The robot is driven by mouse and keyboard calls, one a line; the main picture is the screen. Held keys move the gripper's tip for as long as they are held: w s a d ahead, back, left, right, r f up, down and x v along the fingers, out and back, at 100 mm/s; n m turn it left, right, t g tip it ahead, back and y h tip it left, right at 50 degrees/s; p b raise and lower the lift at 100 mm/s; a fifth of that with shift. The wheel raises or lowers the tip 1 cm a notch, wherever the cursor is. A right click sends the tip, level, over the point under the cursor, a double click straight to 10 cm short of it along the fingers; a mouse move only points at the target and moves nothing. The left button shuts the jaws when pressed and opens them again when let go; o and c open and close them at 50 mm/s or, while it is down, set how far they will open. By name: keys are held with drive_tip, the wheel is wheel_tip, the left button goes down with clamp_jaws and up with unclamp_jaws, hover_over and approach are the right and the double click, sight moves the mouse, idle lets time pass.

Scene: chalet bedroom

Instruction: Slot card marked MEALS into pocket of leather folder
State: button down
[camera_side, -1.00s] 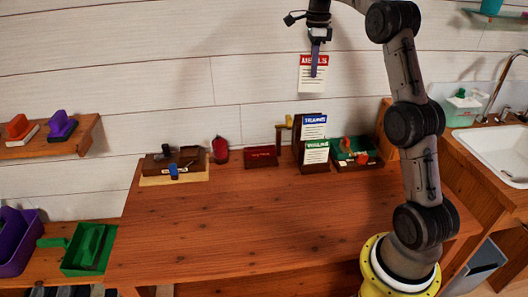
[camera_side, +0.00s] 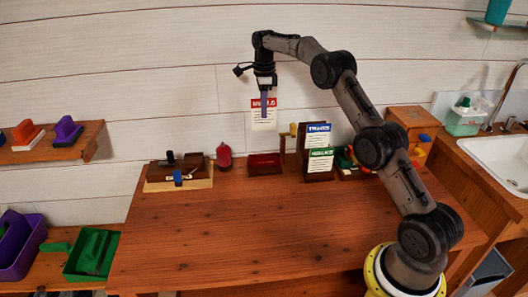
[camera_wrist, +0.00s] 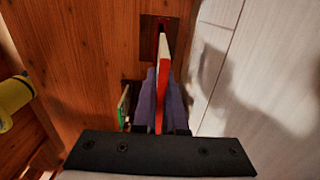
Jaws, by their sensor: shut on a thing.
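My gripper (camera_side: 264,112) is shut on the white card with a red header band (camera_side: 257,121), holding it upright by its upper part. The card hangs in the air above the dark red leather folder (camera_side: 265,168) at the back of the table, with a gap between them. In the wrist view, the purple fingers (camera_wrist: 161,100) pinch the card, whose red and white edge (camera_wrist: 165,70) points toward the folder's dark opening (camera_wrist: 148,38). The fingers cover part of the card's front in the side view.
Right of the folder, a dark rack holds a blue-headed card (camera_side: 318,135) and a green-headed card (camera_side: 319,161). A red rounded object (camera_side: 224,158) and a wooden tray (camera_side: 185,184) stand to its left. The front of the table (camera_side: 260,240) is clear.

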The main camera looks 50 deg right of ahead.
wheel_tip(320, 180, down, 15)
drive_tip(key=shift+r, duration=0.2)
drive_tip(key=shift+f, duration=0.15)
idle(0.3)
drive_tip(key=c, duration=1)
unclamp_jaws()
